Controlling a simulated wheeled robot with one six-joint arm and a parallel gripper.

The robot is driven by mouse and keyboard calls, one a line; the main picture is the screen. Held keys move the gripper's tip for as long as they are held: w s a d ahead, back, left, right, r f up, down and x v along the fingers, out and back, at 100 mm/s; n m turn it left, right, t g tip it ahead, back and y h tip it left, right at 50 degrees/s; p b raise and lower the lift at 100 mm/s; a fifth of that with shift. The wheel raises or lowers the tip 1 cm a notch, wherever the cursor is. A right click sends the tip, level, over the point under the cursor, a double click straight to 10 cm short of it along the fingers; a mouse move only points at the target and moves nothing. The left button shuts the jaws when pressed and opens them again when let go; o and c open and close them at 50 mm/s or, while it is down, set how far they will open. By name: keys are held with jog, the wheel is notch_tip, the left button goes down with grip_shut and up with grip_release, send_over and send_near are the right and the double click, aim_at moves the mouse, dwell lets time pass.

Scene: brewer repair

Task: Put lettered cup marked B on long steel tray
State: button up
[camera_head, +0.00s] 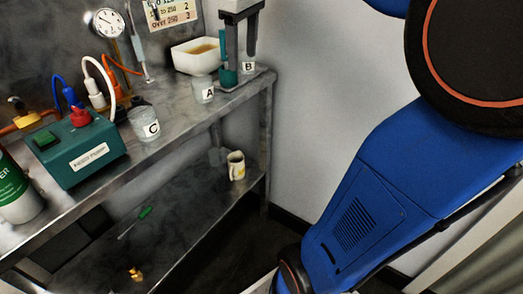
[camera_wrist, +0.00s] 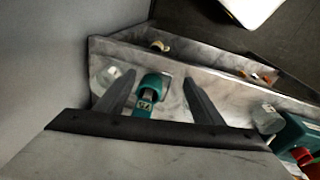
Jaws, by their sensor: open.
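Clear cup B (camera_head: 248,66) stands on the steel bench at its far right end, beside a small teal object (camera_head: 228,76). Clear cup A (camera_head: 204,92) stands left of that object, and clear cup C (camera_head: 143,123) stands by the teal pump. My gripper (camera_head: 240,66) is open above the bench end, close to cup B and the teal object. In the wrist view the teal object (camera_wrist: 152,88) shows between the open fingers (camera_wrist: 158,103). A clear cup (camera_wrist: 104,78) lies left of them; its letter is not readable there. I cannot make out a long steel tray.
The teal pump (camera_head: 82,150) with hoses and a white tub (camera_head: 197,56) stand on the bench (camera_head: 175,120). A mug (camera_head: 236,165) sits on the lower shelf. A gauge (camera_head: 108,23) and a sign are on the back panel. Floor right of the bench is clear.

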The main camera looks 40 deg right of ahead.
jog(key=s+a+f+m+t, duration=0.1)
jog(key=s+a+f, duration=0.3)
jog(key=s+f, duration=0.5)
jog(key=s+a+f+m+t, duration=0.2)
jog(key=s+a+f+m, duration=0.1)
jog(key=s+f, duration=0.7)
notch_tip(320, 180, down, 3)
jog(key=shift+s+a+r+m, duration=0.1)
jog(key=shift+s+a+m, duration=0.2)
jog(key=shift+m, duration=0.4)
jog(key=shift+w, duration=0.1)
